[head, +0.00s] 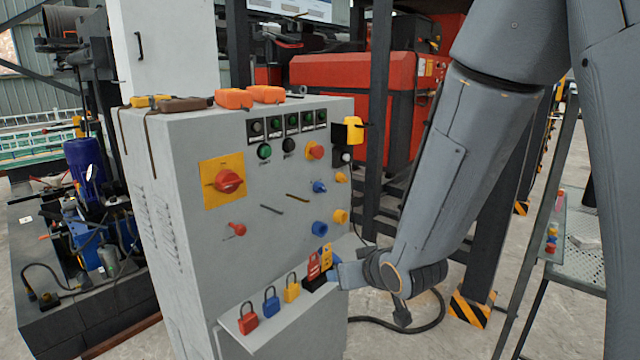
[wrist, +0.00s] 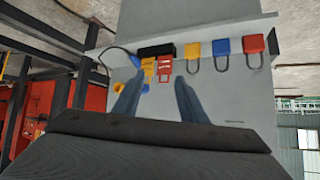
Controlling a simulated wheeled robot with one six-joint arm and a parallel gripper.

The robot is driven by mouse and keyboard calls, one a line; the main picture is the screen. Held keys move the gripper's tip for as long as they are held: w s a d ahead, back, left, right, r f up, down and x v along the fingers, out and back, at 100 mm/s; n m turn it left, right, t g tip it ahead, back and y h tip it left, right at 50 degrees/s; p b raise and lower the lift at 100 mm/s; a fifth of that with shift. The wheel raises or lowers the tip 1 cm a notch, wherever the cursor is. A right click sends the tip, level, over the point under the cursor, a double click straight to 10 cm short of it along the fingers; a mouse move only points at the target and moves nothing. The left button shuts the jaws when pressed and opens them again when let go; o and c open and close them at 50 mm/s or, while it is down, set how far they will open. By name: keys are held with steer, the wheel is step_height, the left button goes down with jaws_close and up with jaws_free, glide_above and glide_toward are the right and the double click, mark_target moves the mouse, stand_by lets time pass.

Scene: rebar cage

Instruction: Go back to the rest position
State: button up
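My gripper (head: 338,270) is at the lower right of the grey control cabinet (head: 185,215), just by the ledge at its front. In the wrist view my gripper (wrist: 158,84) has its two blue-grey fingers spread apart. Nothing shows held between them. A red tag (head: 313,264) and a yellow tag (head: 327,256) stand at a black holder (head: 316,282) close to the fingers. In the wrist view the red tag (wrist: 164,72) and yellow tag (wrist: 149,68) appear beyond the gap between the fingers. I cannot tell whether a finger touches them.
A red padlock (head: 248,320), a blue padlock (head: 271,304) and a yellow padlock (head: 291,290) line the ledge. Knobs and a red rotary switch (head: 228,181) stick out from the cabinet face. A dark post (head: 378,120) and a perforated table (head: 590,255) stand to the right.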

steer(key=s+d+f+m+g+h, duration=0.2)
steer(key=s+d+g+h, duration=0.15)
steer(key=s+d, duration=0.5)
steer(key=s+d+m+g, duration=0.1)
steer(key=s+d+g, duration=0.4)
steer(key=s, duration=0.7)
steer(key=shift+d+r+m+g, duration=0.2)
steer(key=shift+r+m+g, duration=0.25)
steer(key=shift+g, duration=0.1)
steer(key=shift+h, duration=0.25)
